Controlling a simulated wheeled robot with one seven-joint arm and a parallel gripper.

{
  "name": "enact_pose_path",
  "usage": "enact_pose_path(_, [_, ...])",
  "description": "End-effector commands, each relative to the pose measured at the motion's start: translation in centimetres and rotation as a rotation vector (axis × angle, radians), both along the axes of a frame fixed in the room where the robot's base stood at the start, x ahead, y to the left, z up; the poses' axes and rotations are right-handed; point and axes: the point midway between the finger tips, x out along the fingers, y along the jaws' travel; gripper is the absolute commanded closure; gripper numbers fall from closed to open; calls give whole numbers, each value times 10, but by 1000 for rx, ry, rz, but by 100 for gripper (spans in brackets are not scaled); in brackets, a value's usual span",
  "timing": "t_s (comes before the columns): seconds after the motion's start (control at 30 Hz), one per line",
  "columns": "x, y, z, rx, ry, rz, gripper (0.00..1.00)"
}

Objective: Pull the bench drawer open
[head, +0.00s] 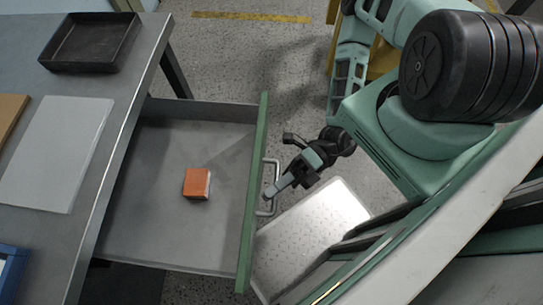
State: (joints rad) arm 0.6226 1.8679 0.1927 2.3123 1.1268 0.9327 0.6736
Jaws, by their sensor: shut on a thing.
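The bench drawer (140,225) is pulled well out from under the metal bench (118,150), and its grey inside shows. Its green front panel (253,205) faces my arm. A metal bar handle (276,173) is on that panel. My gripper (270,192) is at the handle and shut on it, its fingers reaching in from the right. The exact finger contact is small in the picture. An orange block (197,183) lies in the drawer, apart from its walls.
A black tray (62,67), a white sheet (45,160) and part of a blue bin (12,268) are on the bench top. My base stands to the lower right. Speckled floor is open beyond the drawer, with a yellow line (250,17).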

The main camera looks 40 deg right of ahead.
Motion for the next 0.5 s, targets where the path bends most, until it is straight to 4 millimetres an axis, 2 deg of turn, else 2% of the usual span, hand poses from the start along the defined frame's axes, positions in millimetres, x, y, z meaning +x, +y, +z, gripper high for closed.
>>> enact_pose_path(0.1, [1,0,0,-1,-2,-2,100])
enact_pose_path(0.13, [1,0,0,-1,-2,-2,86])
enact_pose_path(0.2, [1,0,0,-1,-2,-2,68])
enact_pose_path(0.5, [1,0,0,-1,-1,-1,68])
